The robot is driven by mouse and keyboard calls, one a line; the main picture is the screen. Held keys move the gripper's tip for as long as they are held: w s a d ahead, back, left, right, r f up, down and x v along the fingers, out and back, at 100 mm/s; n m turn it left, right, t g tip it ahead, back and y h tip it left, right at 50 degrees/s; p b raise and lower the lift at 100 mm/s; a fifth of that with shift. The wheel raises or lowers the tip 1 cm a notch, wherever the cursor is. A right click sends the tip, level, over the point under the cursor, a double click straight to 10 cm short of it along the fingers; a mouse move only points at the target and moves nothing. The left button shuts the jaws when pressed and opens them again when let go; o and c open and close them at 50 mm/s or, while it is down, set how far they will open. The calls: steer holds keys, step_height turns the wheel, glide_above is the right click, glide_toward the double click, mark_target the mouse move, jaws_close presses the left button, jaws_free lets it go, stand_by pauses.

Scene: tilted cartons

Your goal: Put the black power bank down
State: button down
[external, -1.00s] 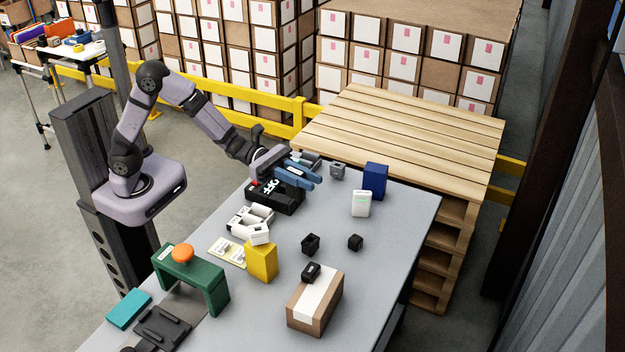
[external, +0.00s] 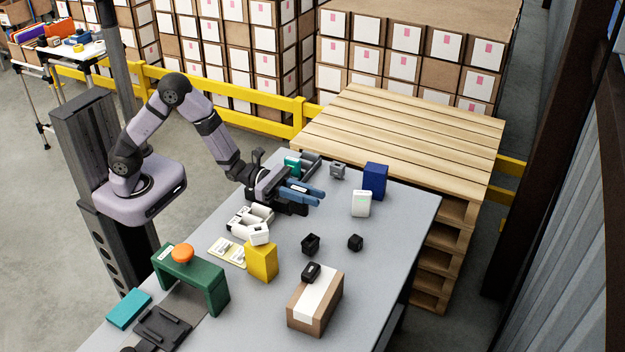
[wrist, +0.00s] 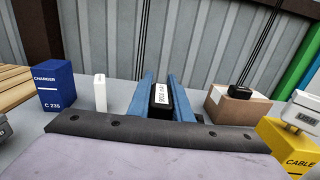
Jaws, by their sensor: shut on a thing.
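The black power bank (wrist: 161,97), with a white label, sits between the two blue fingers in the wrist view. My gripper (wrist: 161,100) is shut on it. In the external view my gripper (external: 305,193) is over the far left part of the grey table, with its fingers pointing right. The power bank is mostly hidden by the fingers there. I cannot tell its height above the table. A black block (external: 291,209) is partly hidden beneath my gripper.
To the right stand a blue charger box (external: 375,181) and a white box (external: 361,203). Table around the cubes is clear.

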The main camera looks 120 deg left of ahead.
mark_target(308, 210)
steer(key=shift+f, duration=2.05)
steer(key=shift+f, duration=0.1)
steer(key=shift+f+b, duration=0.3)
steer(key=shift+b, duration=0.15)
steer(key=shift+s+f+b, duration=0.1)
steer(key=shift+f+b, duration=0.2)
